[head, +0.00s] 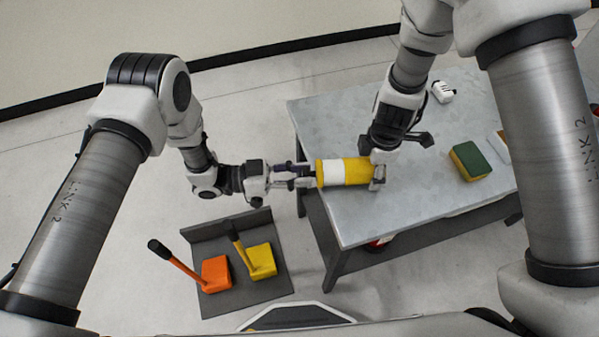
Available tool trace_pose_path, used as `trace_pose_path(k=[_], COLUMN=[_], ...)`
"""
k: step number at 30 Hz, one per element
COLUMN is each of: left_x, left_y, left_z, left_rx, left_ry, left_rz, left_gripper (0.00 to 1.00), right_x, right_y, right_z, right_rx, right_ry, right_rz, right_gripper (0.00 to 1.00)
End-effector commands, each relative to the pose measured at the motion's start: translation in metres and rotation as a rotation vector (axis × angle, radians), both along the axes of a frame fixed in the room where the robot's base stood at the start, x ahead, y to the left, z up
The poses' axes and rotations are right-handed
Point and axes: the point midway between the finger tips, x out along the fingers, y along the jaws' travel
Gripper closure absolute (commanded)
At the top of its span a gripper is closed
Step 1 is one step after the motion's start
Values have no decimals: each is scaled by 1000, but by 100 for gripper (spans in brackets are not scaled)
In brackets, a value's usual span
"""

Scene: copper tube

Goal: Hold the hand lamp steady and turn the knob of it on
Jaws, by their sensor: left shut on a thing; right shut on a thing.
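The hand lamp (335,173) is a yellow cylinder with a white band. It lies level across the picture at the left edge of the grey table; I cannot tell whether it touches the tabletop. My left gripper (311,174) comes in from the left and is shut at the lamp's left end. My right gripper (378,172) comes down from above and is shut on the lamp's right end. The knob cannot be made out; the grippers cover both ends of the lamp.
The grey table (440,110) holds a green and yellow sponge (469,161) and a small white object (442,91). The table's middle is mostly clear.

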Motion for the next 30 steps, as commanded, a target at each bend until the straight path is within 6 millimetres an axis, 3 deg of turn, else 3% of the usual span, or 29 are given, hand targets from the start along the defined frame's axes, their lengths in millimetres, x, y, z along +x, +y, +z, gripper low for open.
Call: trace_pose_path(k=[30], left_x=[0], left_y=[0], left_z=[0], left_rx=[1], left_ry=[-910], left_rz=[-1], left_gripper=[100], right_x=[0], right_y=[0], right_z=[0], right_rx=[0], right_ry=[1], right_rz=[0], right_gripper=[84])
